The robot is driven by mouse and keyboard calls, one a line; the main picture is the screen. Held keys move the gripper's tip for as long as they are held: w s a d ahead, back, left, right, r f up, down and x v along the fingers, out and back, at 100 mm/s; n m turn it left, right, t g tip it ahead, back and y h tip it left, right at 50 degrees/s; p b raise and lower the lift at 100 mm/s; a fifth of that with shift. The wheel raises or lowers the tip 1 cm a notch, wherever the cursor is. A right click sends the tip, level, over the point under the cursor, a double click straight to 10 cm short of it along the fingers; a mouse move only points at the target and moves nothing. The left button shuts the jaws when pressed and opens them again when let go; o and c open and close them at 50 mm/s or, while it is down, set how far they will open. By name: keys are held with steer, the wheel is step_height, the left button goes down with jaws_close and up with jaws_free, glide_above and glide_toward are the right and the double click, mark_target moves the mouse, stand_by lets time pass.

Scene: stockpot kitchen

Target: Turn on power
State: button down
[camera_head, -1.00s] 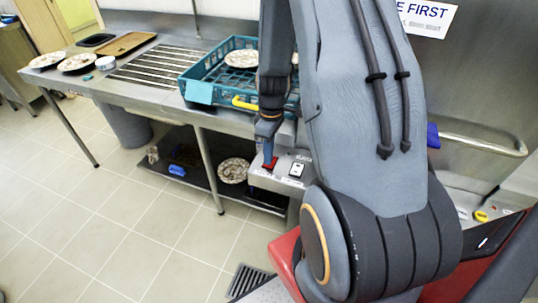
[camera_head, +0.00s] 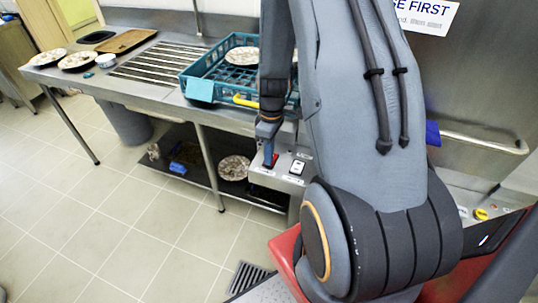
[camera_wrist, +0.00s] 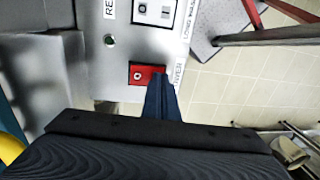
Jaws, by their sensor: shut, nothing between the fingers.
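The control panel (camera_head: 284,180) is a pale metal box front beside the sink counter. In the wrist view, a red rocker switch (camera_wrist: 141,73) sits on it beside a label (camera_wrist: 178,72) that seems to read POWER. A white switch (camera_wrist: 154,12) is above it. A small round greenish lamp (camera_wrist: 109,40) sits to the left; I cannot tell if it is lit. My gripper (camera_head: 269,163) is shut and empty, pointing down at the red switch. Its fingertips also show in the wrist view (camera_wrist: 158,82), overlapping the switch's right edge. Whether they touch it is not clear.
A teal dish rack (camera_head: 212,78) with a plate stands on the steel counter (camera_head: 150,92), left of my arm. A lower shelf (camera_head: 205,178) holds a plate and a blue item. A wall rail (camera_head: 480,142) runs at the right. The tiled floor at left is open.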

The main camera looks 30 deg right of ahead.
steer(key=shift+w+d+r, duration=0.3)
steer(key=shift+w+d, duration=0.15)
steer(key=shift+d, duration=0.15)
steer(key=shift+r, duration=0.1)
step_height(320, 180, up, 14)
steer(key=s+a, duration=0.1)
steer(key=shift+a, duration=0.2)
stand_by(0.5)
stand_by(0.4)
